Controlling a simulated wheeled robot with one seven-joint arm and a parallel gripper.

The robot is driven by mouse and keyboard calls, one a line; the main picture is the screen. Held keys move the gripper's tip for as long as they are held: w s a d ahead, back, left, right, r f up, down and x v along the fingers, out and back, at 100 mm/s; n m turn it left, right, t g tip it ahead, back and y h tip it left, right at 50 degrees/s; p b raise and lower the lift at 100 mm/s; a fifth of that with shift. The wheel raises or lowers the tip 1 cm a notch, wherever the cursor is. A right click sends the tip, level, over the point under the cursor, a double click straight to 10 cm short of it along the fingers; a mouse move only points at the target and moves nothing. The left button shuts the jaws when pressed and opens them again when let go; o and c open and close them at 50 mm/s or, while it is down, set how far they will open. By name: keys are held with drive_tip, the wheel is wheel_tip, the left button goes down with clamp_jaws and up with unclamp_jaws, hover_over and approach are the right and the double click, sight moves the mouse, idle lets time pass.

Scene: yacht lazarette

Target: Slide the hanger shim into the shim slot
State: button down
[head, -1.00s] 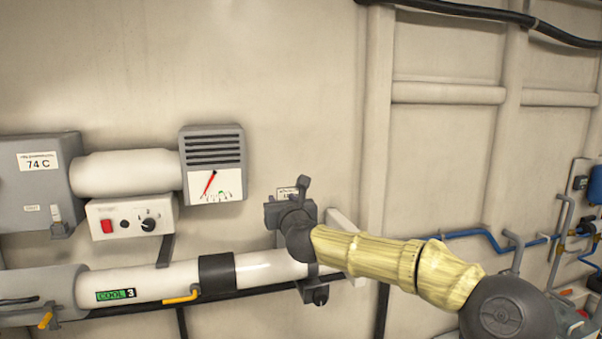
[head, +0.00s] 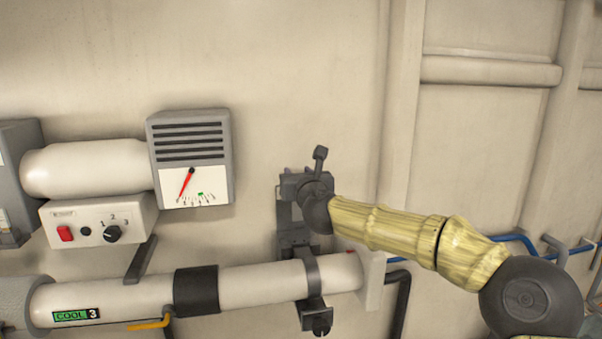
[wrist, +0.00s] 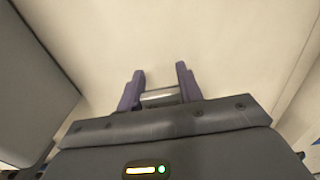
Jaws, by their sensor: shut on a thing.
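My gripper (wrist: 158,92) is shut on a small silvery metal piece, which I take for the hanger shim (wrist: 160,97), held between its two purple fingers in the wrist view. In the head view my gripper (head: 300,188) is in front of the wall, just above the dark pipe hanger (head: 314,277) clamped around the white pipe. The shim is hidden there behind the gripper and wrist. I cannot make out the shim slot in either view, nor whether the shim touches anything.
The white pipe (head: 250,281) runs low along the wall, with a black band (head: 196,294) and a yellow lever (head: 150,324). A grey vented gauge box (head: 190,150) and a white control box (head: 98,220) are to the left. Bare wall lies above my gripper.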

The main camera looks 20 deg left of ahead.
sight(297, 211)
idle(0.3)
drive_tip(key=shift+b, duration=0.5)
wheel_tip(297, 211, down, 6)
drive_tip(key=b, duration=0.6)
drive_tip(key=shift+s+r, duration=0.1)
drive_tip(key=shift+r, duration=0.1)
drive_tip(key=shift+b, duration=0.7)
idle(1.2)
drive_tip(key=shift+f+b, duration=3.4)
drive_tip(key=shift+b, duration=0.35)
